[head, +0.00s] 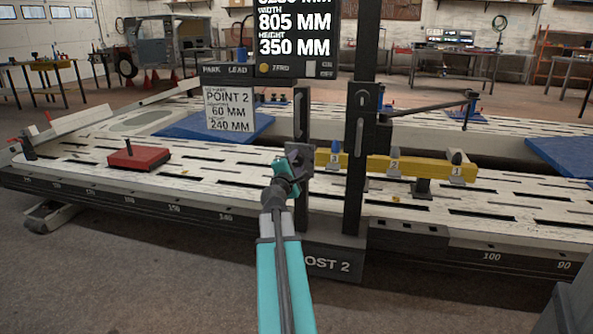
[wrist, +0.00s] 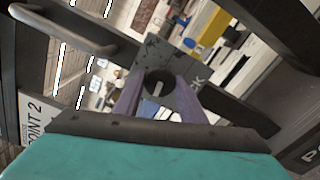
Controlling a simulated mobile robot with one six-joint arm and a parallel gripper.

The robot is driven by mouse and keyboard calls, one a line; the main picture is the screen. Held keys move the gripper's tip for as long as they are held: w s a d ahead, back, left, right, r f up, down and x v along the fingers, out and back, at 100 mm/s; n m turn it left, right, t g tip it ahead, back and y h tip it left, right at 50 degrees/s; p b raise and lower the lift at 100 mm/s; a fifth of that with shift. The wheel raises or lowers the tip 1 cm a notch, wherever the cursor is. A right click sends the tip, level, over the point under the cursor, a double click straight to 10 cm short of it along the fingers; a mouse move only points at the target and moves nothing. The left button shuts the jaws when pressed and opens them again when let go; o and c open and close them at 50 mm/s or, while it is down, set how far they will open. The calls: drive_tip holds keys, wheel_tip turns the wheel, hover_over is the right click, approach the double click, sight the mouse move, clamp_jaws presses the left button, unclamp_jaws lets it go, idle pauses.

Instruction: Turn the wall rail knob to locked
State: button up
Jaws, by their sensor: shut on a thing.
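The wall rail knob (wrist: 158,83) is a dark round piece in front of a grey plate (wrist: 160,54) in the wrist view. My gripper (wrist: 162,88) has its two purple fingers on either side of the knob and is shut on it. Part of a letter marking, ending in K, shows on the plate beside the right finger. In the head view my gripper (head: 293,160) reaches the grey plate on a dark upright left of the post. There the knob is hidden by the gripper, and I cannot read its setting.
A dark post (head: 356,150) stands just right of my gripper, with a display panel (head: 290,40) above. A yellow bar (head: 370,165) with numbered pieces lies right.

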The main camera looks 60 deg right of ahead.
drive_tip(key=shift+a+f+m+b, duration=0.15)
drive_tip(key=shift+m+b, duration=0.45)
drive_tip(key=shift+m, duration=0.3)
drive_tip(key=o, duration=1)
drive_tip(key=shift+o, duration=0.2)
drive_tip(key=b+v, duration=0.2)
drive_tip(key=v, duration=0.6)
drive_tip(key=shift+s+b, duration=0.3)
drive_tip(key=shift+b, duration=0.1)
